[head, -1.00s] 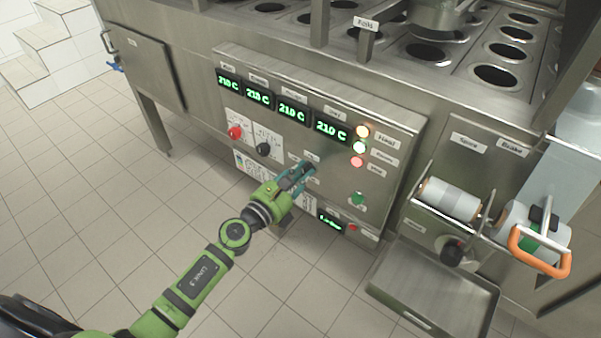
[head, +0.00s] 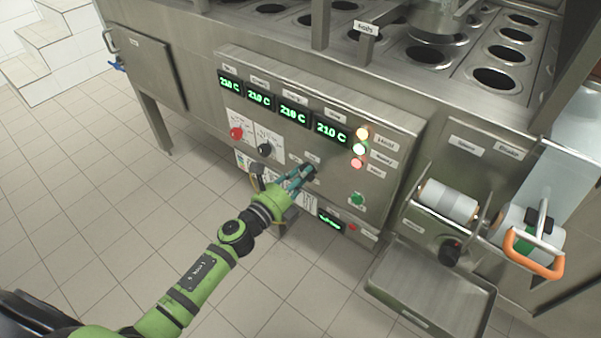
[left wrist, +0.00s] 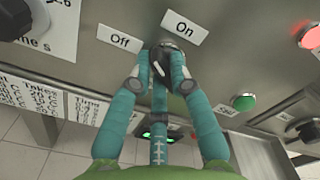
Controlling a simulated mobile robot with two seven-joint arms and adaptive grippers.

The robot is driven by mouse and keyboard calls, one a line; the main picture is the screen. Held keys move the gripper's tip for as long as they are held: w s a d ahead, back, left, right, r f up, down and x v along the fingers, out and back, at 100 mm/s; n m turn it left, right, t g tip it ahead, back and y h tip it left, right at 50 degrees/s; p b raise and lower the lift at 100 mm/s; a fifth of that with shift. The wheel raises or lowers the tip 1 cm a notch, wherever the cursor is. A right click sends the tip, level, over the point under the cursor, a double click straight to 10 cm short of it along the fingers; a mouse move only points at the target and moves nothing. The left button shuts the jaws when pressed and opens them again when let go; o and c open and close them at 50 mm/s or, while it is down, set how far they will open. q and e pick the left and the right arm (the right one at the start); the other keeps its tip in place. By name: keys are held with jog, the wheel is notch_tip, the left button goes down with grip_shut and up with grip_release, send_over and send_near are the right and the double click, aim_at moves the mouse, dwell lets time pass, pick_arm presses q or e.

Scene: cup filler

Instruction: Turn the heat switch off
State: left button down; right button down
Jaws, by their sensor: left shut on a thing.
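The heat switch is a small black knob with a white mark (left wrist: 158,68), set on the steel control panel (head: 385,135). In the left wrist view it sits below an "Off" label (left wrist: 119,39) on the left and an "On" label (left wrist: 184,27) on the right. My left gripper (left wrist: 156,84) is shut on the knob, with teal fingers on both sides and one below. In the head view my left gripper (head: 302,177) is at the panel's lower middle, and its fingers mostly hide the knob. My right gripper is not in view.
Green displays (head: 331,129) read 210 C. A red knob (head: 237,133) and a black knob (head: 265,149) are left of my gripper; a green button (head: 357,199) is right. A steel tray (head: 430,290) juts out at lower right.

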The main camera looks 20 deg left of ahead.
pick_arm(q)
jog(key=n+p, duration=0.2)
jog(key=n, duration=0.5)
jog(key=shift+f, duration=0.15)
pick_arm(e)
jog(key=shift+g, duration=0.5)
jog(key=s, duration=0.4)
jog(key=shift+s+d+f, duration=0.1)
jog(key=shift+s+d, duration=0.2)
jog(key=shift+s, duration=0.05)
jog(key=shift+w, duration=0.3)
pick_arm(q)
jog(key=c, duration=1.1)
grip_release()
jog(key=shift+c, duration=0.2)
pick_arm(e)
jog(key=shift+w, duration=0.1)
